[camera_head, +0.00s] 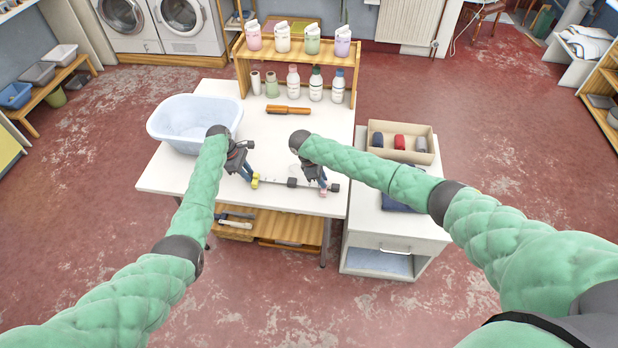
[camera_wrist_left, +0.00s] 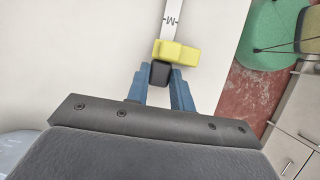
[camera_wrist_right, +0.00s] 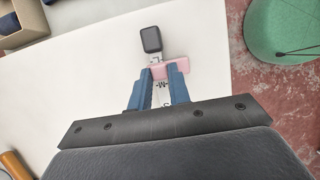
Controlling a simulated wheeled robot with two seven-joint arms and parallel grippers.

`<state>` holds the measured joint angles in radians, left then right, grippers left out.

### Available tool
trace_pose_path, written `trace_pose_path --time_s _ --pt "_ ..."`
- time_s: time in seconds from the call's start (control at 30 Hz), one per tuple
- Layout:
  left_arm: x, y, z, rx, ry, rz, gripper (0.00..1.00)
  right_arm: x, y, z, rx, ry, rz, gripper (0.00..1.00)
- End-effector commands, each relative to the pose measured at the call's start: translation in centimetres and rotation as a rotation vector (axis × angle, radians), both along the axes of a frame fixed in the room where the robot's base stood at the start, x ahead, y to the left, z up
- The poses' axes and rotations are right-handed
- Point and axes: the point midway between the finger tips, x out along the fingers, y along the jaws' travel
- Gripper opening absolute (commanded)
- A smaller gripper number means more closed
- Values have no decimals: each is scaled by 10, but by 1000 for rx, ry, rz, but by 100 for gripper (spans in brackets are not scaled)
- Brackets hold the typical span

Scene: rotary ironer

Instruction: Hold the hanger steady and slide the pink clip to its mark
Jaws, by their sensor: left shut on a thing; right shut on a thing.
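The hanger (camera_head: 275,182) lies across the front of the white table, a pale bar with dark blocks at its ends and middle. My left gripper (camera_head: 248,177) is shut on its left dark end block (camera_wrist_left: 160,74). The yellow clip (camera_wrist_left: 176,53) sits on the bar just beyond those fingertips; an M mark shows further along. My right gripper (camera_head: 321,186) is shut on the pink clip (camera_wrist_right: 181,66) near the hanger's right end. The right end block (camera_wrist_right: 151,39) lies beyond the clip. Letter marks show between the right fingers, partly hidden.
A pale blue basin (camera_head: 180,121) stands at the table's left. An orange-handled brush (camera_head: 288,109) lies behind the grippers, before a wooden rack (camera_head: 241,75) with bottles. A box of rolled cloths (camera_head: 430,156) sits on the right cabinet. The table's middle is clear.

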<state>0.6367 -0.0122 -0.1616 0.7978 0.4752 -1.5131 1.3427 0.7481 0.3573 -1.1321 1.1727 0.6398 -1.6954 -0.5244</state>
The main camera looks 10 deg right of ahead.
Motion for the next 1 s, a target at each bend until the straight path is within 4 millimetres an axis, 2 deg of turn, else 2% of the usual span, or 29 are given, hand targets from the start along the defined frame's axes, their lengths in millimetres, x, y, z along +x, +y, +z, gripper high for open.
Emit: trace_pose_path --time_s 0.13,0.43,0.47,0.57,0.87,1.0 --pt "0 1 0 1 0 0 0 -4 -12 -1 -2 1 0 0" --pt "0 1 0 1 0 0 0 -5 -13 0 -2 0 0 0" --pt "0 1 0 1 0 0 0 -5 -13 0 -2 0 0 21" --pt "0 1 0 1 0 0 0 -4 -13 0 -2 0 0 40" --pt "0 0 0 1 0 0 0 -4 -12 1 -1 -1 0 42" --pt "0 0 0 1 0 0 0 -2 -8 9 0 -2 1 42"
